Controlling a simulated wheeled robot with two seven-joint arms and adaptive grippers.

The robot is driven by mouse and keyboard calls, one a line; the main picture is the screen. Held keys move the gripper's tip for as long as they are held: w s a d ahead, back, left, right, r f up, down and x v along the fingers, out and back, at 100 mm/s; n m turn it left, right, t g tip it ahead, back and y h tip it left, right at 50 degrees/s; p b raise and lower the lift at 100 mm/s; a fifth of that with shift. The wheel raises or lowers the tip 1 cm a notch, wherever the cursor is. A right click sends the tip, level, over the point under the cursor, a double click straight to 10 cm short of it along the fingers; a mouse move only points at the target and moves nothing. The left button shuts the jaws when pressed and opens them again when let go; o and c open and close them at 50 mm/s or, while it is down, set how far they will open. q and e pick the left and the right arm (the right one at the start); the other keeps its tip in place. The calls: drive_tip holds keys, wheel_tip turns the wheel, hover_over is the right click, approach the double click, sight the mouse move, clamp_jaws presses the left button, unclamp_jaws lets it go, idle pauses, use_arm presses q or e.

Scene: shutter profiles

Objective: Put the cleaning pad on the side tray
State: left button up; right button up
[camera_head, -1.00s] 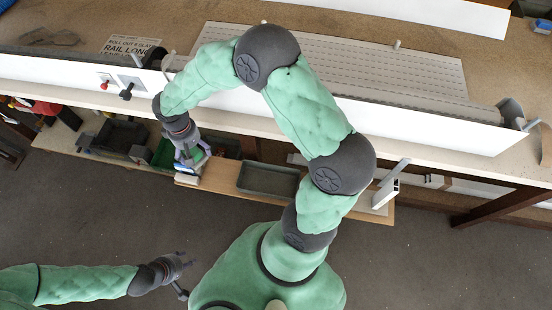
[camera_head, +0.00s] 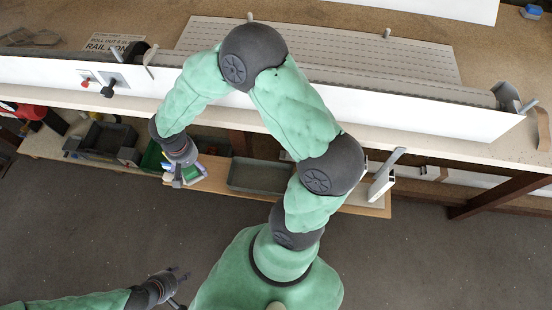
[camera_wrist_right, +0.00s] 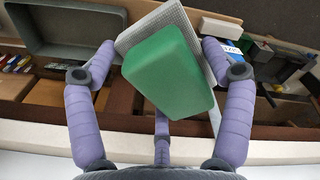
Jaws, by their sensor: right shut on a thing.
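The cleaning pad (camera_wrist_right: 168,68) is a green block with a pale grey mesh-like backing. It sits tilted between the fingers of my right gripper (camera_wrist_right: 153,72), which is shut on it. In the head view, the right gripper (camera_head: 183,174) is over the left end of a wooden shelf, with a bit of the green pad (camera_head: 193,172) showing. A shallow grey tray (camera_head: 232,187) lies on that shelf, just right of the gripper; it also shows in the right wrist view (camera_wrist_right: 62,52). It looks empty. My left gripper (camera_head: 180,274) is open and empty, low over the floor.
The long workbench (camera_head: 400,136) with a white front rail (camera_head: 420,112) runs behind the shelf. Dark bins (camera_head: 105,138) stand left of the shelf. A white upright bracket (camera_head: 381,186) stands at its right end. A blue-and-white box (camera_wrist_right: 232,48) is close to the right finger.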

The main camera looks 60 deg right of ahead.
drive_tip(key=s+d+f+m+b, duration=0.2)
drive_tip(key=s+f+m+b, duration=0.45)
drive_tip(key=s+f, duration=0.2)
drive_tip(key=m+b, duration=0.2)
drive_tip(key=b, duration=0.2)
hover_over(214, 174)
drive_tip(key=f, duration=1)
drive_tip(key=shift+s+f, duration=0.2)
drive_tip(key=shift+f, duration=0.05)
drive_tip(key=shift+w+d+f+b, duration=0.15)
drive_tip(key=shift+w+f+b, duration=0.05)
drive_tip(key=shift+f+b, duration=1)
drive_tip(key=shift+f, duration=0.5)
drive_tip(key=shift+f, duration=0.15)
